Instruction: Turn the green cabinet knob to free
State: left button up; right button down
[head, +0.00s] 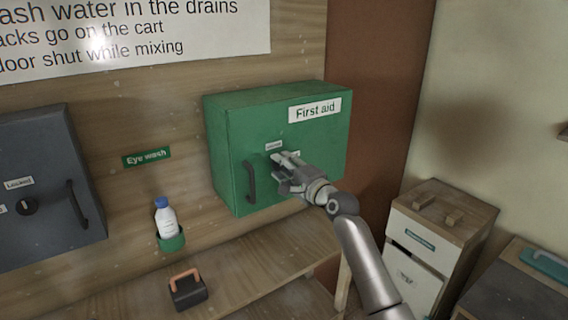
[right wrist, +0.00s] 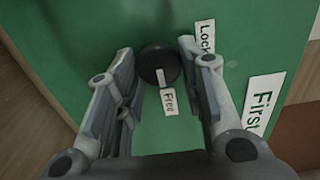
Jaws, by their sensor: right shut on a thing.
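The green cabinet (head: 225,150) with a "First aid" sign hangs on the wooden wall, its door shut. Its round black knob (right wrist: 159,62) shows in the right wrist view, with a white mark pointing at the "Free" label (right wrist: 169,101). The "Locked" label (right wrist: 205,38) is up and right of the knob there. My right gripper (head: 281,160) is at the cabinet front and hides the knob in the head view. In the right wrist view its fingers (right wrist: 157,49) are shut on the knob, one on each side. My left gripper is not in view.
A black handle (head: 250,182) is on the green door, left of my right gripper. A grey cabinet (head: 50,150) hangs at the left. A white bottle (head: 165,216) stands in a green holder (head: 172,242). A dark block with an orange handle (head: 188,290) sits on the bench below.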

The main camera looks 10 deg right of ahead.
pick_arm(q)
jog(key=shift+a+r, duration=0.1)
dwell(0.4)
pick_arm(e)
jog(key=c, duration=1)
grip_release()
jog(key=v, duration=1.2)
